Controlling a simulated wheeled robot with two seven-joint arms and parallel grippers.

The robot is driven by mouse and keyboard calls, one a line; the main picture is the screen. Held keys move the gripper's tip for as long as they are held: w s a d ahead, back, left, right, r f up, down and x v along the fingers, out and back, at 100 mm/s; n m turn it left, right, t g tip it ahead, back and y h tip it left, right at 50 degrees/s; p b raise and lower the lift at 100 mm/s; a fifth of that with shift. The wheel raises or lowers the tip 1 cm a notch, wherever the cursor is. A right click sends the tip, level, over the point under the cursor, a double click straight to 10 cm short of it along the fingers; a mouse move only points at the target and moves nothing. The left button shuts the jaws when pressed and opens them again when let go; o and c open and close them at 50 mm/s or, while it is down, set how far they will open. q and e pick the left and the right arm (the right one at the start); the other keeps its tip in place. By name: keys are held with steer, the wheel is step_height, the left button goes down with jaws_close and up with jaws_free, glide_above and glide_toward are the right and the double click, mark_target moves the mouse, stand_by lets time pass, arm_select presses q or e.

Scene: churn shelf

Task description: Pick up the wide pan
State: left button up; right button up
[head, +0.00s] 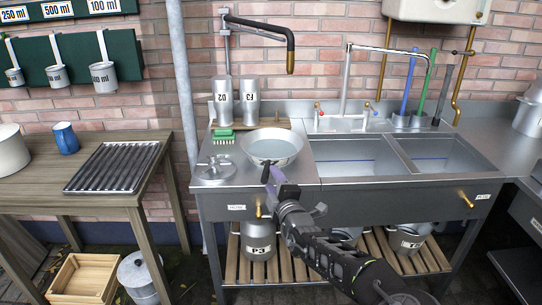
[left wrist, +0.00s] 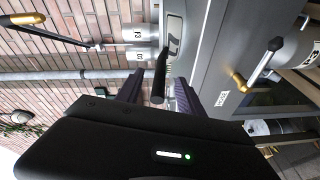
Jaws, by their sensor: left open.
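The wide pan (head: 271,146) is a shallow pale metal pan on the steel counter, left of the sinks. Its dark handle (head: 265,173) points toward the front edge. My left gripper (head: 275,180) is at the handle, in front of the pan. In the left wrist view the dark handle (left wrist: 158,88) shows between my two open fingers, with a gap on each side, and part of the pan (left wrist: 173,32) shows beyond. Whether a finger touches the handle I cannot tell. My right gripper is not in view.
Two sink basins (head: 355,155) are at the right. A pot (head: 258,240) stands on the slatted shelf below.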

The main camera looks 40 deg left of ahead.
mark_target(268, 167)
arm_select(q)
steer(key=shift+w+a, duration=0.35)
steer(key=shift+a, duration=0.15)
steer(key=p+x, duration=0.1)
steer(key=x, duration=0.4)
steer(key=shift+w+f, duration=0.15)
steer(key=shift+w, duration=0.1)
steer(key=shift+c, duration=0.3)
jaws_close()
stand_by(1.1)
steer(key=shift+r, duration=0.2)
